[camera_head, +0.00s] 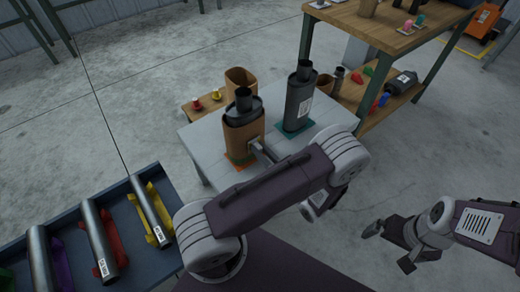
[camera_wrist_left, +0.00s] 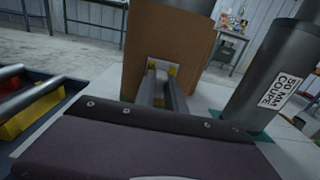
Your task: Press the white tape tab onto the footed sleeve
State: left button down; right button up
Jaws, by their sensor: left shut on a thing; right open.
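A brown cardboard sleeve (camera_head: 243,139) stands upright around a dark muffler (camera_head: 243,104) on the grey table. In the left wrist view the sleeve (camera_wrist_left: 138,48) fills the upper middle. My left gripper (camera_head: 256,147) is at the sleeve's near right face. In the left wrist view my left gripper (camera_wrist_left: 162,74) is shut on a small white tab (camera_wrist_left: 158,62) with yellow at the fingertips, against or very close to the sleeve face. Whether the tab touches the cardboard cannot be told. My right gripper (camera_head: 388,246) is open and empty, low at the right, away from the table.
A second muffler (camera_head: 299,98) with a white label stands bare on a green pad, right of the sleeve. An empty brown sleeve (camera_head: 240,82) stands behind. A blue tray (camera_head: 121,199) with metal tubes is at the left. A wooden shelf unit (camera_head: 375,34) stands at the back right.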

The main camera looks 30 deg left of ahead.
pick_arm(q)
jog(key=v, duration=0.6)
jog(key=shift+d+p, duration=0.25)
jog(key=shift+p, duration=0.15)
jog(key=shift+s, duration=0.1)
dwell(0.6)
jog(key=shift+x, duration=2.05)
jog(key=shift+a+r, duration=0.1)
jog(key=shift+a, duration=0.25)
jog(key=shift+w+a, duration=0.35)
jog(key=shift+a, duration=0.3)
jog(key=shift+w+a, duration=0.15)
jog(key=shift+a, duration=0.2)
